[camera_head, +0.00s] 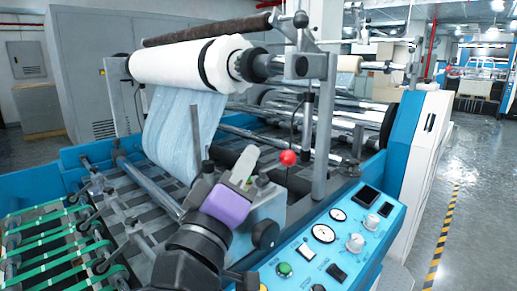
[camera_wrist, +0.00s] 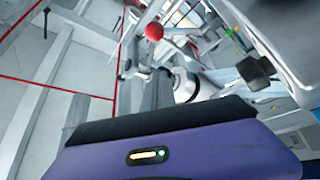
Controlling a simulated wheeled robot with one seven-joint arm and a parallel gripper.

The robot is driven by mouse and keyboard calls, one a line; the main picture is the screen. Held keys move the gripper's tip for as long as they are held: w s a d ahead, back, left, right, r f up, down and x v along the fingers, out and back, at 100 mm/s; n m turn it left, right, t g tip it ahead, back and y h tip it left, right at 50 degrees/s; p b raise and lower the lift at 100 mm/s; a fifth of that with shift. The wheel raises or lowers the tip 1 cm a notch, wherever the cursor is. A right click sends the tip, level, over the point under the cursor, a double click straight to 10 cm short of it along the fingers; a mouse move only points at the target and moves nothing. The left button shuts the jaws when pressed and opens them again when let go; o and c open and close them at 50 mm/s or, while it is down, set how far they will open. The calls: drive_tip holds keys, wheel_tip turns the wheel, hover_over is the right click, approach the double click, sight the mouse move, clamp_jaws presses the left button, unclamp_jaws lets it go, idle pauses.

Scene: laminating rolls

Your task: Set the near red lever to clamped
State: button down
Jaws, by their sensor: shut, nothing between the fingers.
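A round red lever knob (camera_head: 288,158) stands out above the front of the machine, right of the picture's middle in the head view. It also shows in the wrist view (camera_wrist: 154,31), near the top and ahead of my gripper. My gripper (camera_head: 248,158), with a purple body and a pale grey end, is shut and empty. It is left of the knob in the head view, with a visible gap between them. The lever's rod and pivot are hard to make out, so I cannot tell its setting.
A blue control panel (camera_head: 325,240) with gauges and buttons is at the lower right. A white roll (camera_head: 180,62) with a hanging pale blue film (camera_head: 180,130) is above and left. A grey upright post (camera_head: 324,130) is right of the knob. Green-strapped rails (camera_head: 55,240) are lower left.

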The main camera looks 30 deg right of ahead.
drive_tip(key=v, duration=0.3)
drive_tip(key=shift+a+f, duration=0.3)
drive_tip(key=shift+a, duration=0.1)
